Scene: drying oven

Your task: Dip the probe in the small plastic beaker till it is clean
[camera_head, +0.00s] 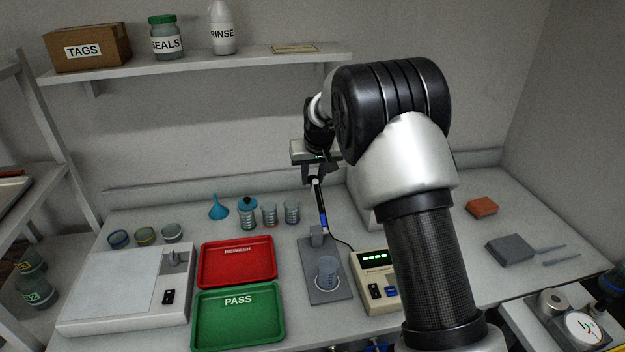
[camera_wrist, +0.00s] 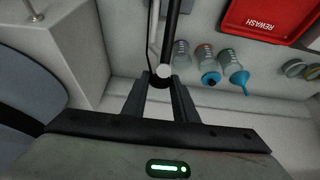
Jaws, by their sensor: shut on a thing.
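My gripper (camera_head: 316,176) is shut on the upper end of the probe (camera_head: 322,212), a dark rod with a blue band. The wrist view shows my gripper (camera_wrist: 162,95) with a finger on each side of the probe (camera_wrist: 171,35). The probe hangs nearly upright, tilted slightly, over the back of the grey stand plate (camera_head: 318,294). Its lower end is near the stand's small block (camera_head: 317,236); I cannot tell whether they touch. A small clear beaker (camera_head: 327,272) stands on the plate, in front of the probe and apart from it.
The meter (camera_head: 376,283), with green digits, stands right of the plate; a black cable runs between it and the probe. The red REWASH tray (camera_head: 237,278) and green PASS tray (camera_head: 238,333) lie left. Several bottles and beakers (camera_head: 269,215) stand behind. The right counter has free room.

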